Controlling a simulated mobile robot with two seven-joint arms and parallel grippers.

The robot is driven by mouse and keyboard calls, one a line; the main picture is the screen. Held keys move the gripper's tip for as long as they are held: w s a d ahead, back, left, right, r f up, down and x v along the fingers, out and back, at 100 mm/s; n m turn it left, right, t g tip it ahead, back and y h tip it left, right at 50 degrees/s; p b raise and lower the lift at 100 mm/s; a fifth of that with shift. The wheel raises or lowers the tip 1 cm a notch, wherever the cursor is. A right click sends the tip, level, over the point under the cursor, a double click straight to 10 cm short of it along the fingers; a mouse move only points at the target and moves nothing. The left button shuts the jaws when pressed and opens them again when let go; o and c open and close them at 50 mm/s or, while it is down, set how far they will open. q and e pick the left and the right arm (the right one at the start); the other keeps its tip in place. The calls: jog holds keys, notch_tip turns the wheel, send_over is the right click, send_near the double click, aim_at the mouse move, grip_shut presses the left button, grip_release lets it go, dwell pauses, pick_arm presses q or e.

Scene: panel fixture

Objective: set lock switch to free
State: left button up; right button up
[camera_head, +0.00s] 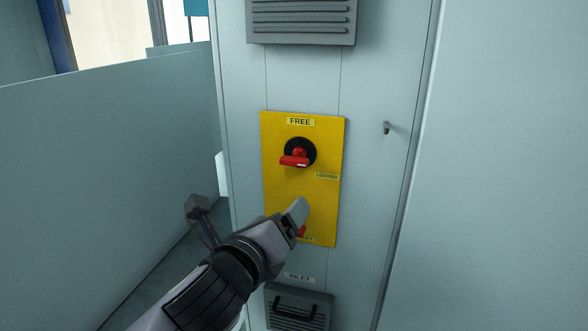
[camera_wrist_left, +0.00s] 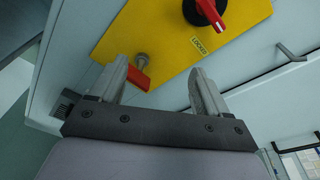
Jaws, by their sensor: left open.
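The yellow panel (camera_head: 275,190) is on a grey cabinet front, with a FREE label (camera_head: 300,122) at the top and a LOCKED label (camera_head: 327,176) at the right. The upper switch has a red handle (camera_head: 295,161) on a black round base; it also shows at the top of the left wrist view (camera_wrist_left: 210,12). I cannot tell exactly which label it points to. A lower red lever (camera_wrist_left: 138,78) on a metal stem is beside my left gripper's left finger; contact is unclear. My left gripper (camera_head: 297,217) is open in front of the panel's lower part, below the upper switch, partly hiding the lower lever.
A vent (camera_head: 300,20) is above the panel, and an INLET grille with a dark handle (camera_head: 295,303) is below. A small knob (camera_head: 386,128) sticks out at the right. A grey partition (camera_head: 100,180) stands at the left. Bare cabinet surface flanks the panel.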

aim_at(292, 164)
pick_arm(q)
notch_tip(292, 164, up, 7)
jog(key=m+t, duration=0.2)
jog(key=m, duration=0.4)
jog(key=shift+y, duration=0.4)
jog(key=shift+d+b+x, duration=0.15)
jog(key=shift+x, duration=1.6)
jog(key=shift+d+b+x, duration=0.15)
jog(key=shift+x, duration=1.6)
jog(key=shift+s+f, duration=0.1)
jog(key=c, duration=1)
